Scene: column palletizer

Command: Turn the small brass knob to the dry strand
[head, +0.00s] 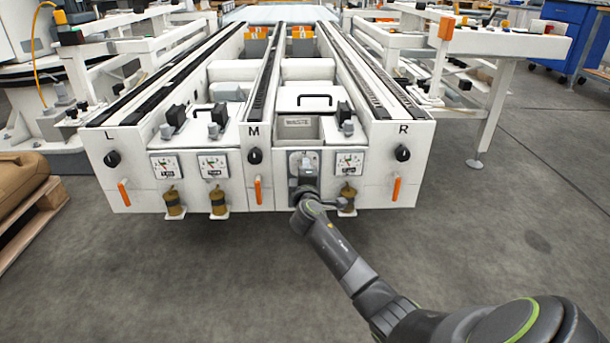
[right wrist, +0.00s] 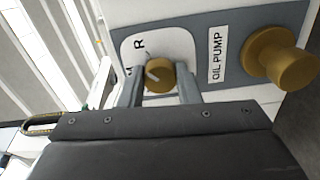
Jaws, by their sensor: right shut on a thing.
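The small brass knob (right wrist: 160,76) is on a white dial plate with a printed R in the right wrist view. My right gripper (right wrist: 160,88) is shut on it, one finger on each side. A thin grey pointer on the knob slants to the upper left; a second letter beside it is partly hidden by a finger. In the head view my right gripper (head: 304,180) covers the knob at the dial plate (head: 294,160). The strands are marked L (head: 108,135), M (head: 254,133) and R (head: 403,129). My left gripper is not in view.
A larger brass knob (right wrist: 285,65) sits beside an OIL PUMP label. The front panel has gauges (head: 213,166) (head: 348,163), black knobs (head: 402,153) and orange levers (head: 396,189). A pallet with a brown sack (head: 22,178) stands at left. Floor in front is clear.

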